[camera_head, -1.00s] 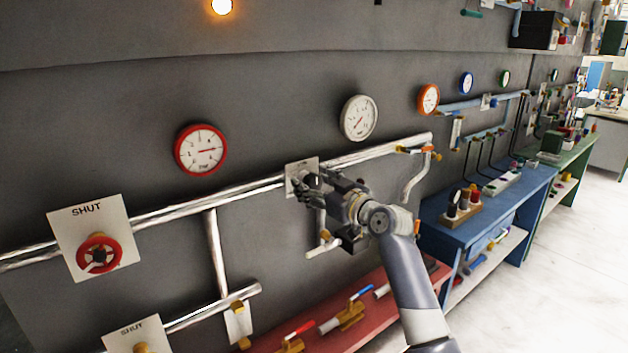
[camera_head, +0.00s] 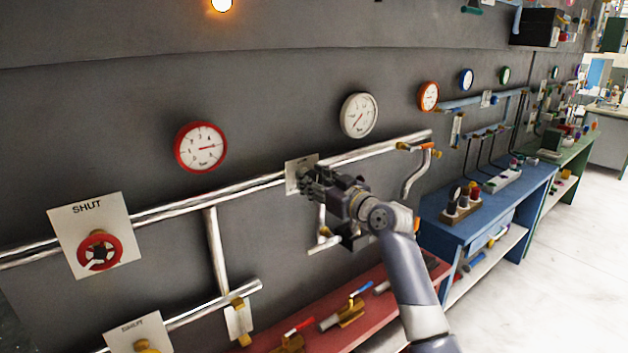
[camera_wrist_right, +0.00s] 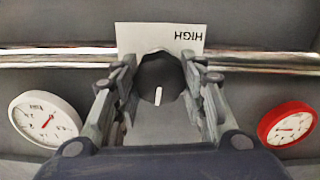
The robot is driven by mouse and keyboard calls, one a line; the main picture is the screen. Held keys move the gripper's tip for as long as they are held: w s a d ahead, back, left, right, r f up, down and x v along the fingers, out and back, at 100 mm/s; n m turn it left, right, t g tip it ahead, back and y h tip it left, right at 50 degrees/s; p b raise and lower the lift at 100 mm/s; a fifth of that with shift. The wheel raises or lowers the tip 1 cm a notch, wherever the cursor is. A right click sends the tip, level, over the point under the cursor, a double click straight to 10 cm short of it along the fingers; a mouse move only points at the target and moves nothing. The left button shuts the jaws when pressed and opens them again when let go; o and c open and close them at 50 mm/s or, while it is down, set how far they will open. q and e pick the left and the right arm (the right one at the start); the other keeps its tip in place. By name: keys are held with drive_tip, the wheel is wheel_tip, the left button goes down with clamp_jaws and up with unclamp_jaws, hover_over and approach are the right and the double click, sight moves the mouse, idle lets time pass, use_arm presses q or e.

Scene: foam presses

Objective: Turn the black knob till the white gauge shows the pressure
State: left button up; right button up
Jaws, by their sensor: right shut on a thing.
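The black knob (camera_wrist_right: 160,78) sits on a white plate (camera_wrist_right: 185,40) marked HIGH, upside down in the wrist view. A white line on the knob points down in that view. My right gripper (camera_head: 308,180) is at the plate on the silver pipe, its fingers shut on both sides of the knob; they hide it in the head view. The white gauge (camera_head: 358,116) hangs on the wall above and right of it, its needle pointing to the lower left. It also shows at left in the wrist view (camera_wrist_right: 45,118). My left gripper is not in view.
A red gauge (camera_head: 201,147) hangs left of the white one. A red knob (camera_head: 100,252) sits on a SHUT plate at lower left. A red bench (camera_head: 375,320) with valves stands below, and a blue bench (camera_head: 478,235) at right.

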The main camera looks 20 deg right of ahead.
drive_tip(key=m, duration=0.4)
drive_tip(key=shift+p, duration=0.4)
drive_tip(key=m+p, duration=0.1)
drive_tip(key=m, duration=0.3)
drive_tip(key=shift+d+m, duration=0.15)
drive_tip(key=shift+m, duration=0.25)
drive_tip(key=m+p, duration=0.3)
drive_tip(key=m, duration=0.2)
drive_tip(key=m+p, duration=0.1)
drive_tip(key=m, duration=0.3)
drive_tip(key=shift+f+p, duration=0.15)
drive_tip(key=shift+p, duration=0.25)
drive_tip(key=shift+m, duration=0.5)
drive_tip(key=o, duration=1.1)
drive_tip(key=shift+d, duration=0.1)
drive_tip(key=shift+c, duration=0.2)
drive_tip(key=v, duration=1.2)
